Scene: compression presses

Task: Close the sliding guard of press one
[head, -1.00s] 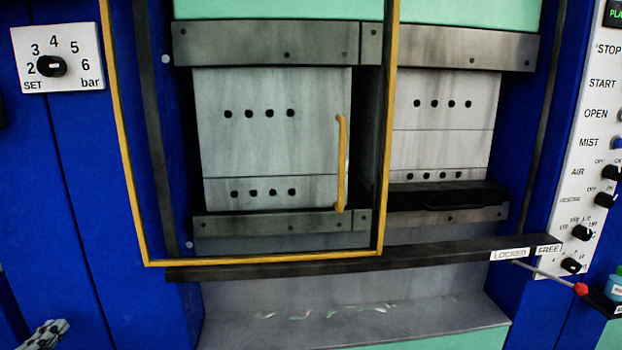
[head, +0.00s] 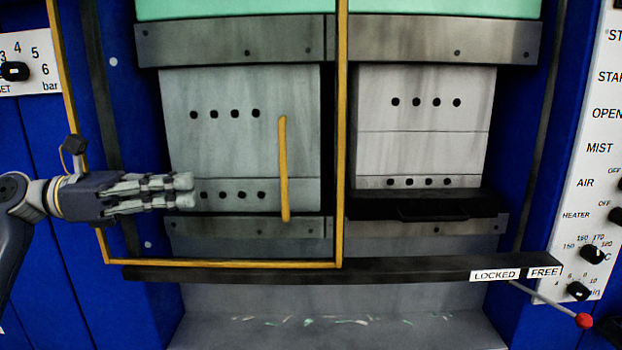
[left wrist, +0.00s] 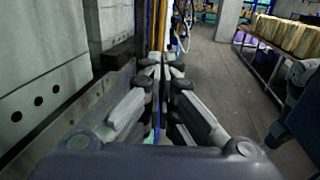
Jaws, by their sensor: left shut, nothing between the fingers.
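The sliding guard of the press is a clear panel in a thin yellow frame (head: 341,130). It stands across the left half of the press opening, and the right half is uncovered. A vertical yellow handle (head: 283,170) is on the guard. My left gripper (head: 190,190) is shut and empty, in front of the guard's left part, pointing right, with its tips left of and apart from the handle. In the left wrist view, the shut fingers (left wrist: 162,62) point toward upright yellow strips, but which part these are is unclear.
A dark rail (head: 400,268) runs below the guard, with LOCKED and FREE labels (head: 495,274) at its right end. A lever with a red knob (head: 584,320) sticks out below it. A control panel (head: 590,220) is at the right, a pressure dial (head: 16,72) at the left.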

